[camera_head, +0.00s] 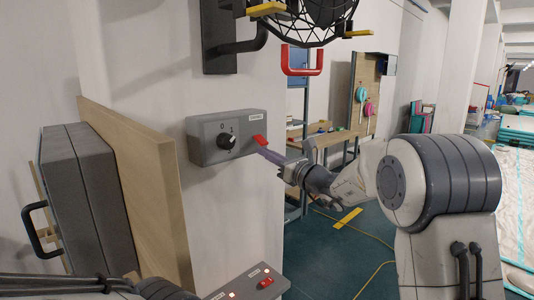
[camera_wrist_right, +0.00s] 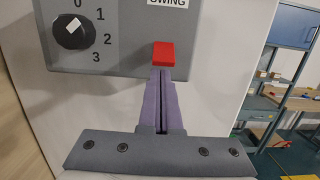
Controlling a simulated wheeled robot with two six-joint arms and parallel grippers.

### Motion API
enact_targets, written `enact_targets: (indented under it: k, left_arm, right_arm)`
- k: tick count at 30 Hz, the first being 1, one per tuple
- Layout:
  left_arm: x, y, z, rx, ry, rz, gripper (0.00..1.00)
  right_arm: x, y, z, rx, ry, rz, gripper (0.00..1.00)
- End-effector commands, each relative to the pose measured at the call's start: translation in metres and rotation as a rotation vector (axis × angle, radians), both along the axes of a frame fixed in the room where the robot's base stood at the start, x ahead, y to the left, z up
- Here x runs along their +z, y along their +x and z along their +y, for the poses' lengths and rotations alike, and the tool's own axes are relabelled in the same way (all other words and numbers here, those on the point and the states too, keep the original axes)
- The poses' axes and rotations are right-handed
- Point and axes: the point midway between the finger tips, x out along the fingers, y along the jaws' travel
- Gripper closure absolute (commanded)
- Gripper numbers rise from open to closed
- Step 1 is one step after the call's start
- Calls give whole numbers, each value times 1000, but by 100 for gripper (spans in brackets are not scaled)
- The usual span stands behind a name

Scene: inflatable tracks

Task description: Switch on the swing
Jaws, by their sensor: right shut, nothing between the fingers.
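A grey control box (camera_head: 208,144) is fixed to the white wall. It carries a black rotary knob (camera_head: 227,142) with a number scale and a red switch (camera_head: 260,140) at its right end. In the right wrist view the label SWING sits above the red switch (camera_wrist_right: 163,55), and the knob (camera_wrist_right: 73,32) points towards 0. My right gripper (camera_head: 262,151) is shut and empty. Its purple fingertips (camera_wrist_right: 162,72) are at the lower edge of the red switch; I cannot tell whether they touch it. My left gripper's fingers do not show; only part of that arm is at the bottom left.
A wooden board (camera_head: 140,185) and a grey case (camera_head: 85,190) stand at left. A black wire cage (camera_head: 310,22) and a red handle (camera_head: 302,62) are above. A workbench (camera_head: 335,138) stands behind.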

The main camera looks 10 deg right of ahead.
Motion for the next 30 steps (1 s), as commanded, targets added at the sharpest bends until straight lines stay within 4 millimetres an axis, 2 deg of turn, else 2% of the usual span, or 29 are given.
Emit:
enact_targets:
  k: [30]
  left_arm:
    - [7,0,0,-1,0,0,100]
  right_arm:
    - [9,-5,-4,-1,-54,72,100]
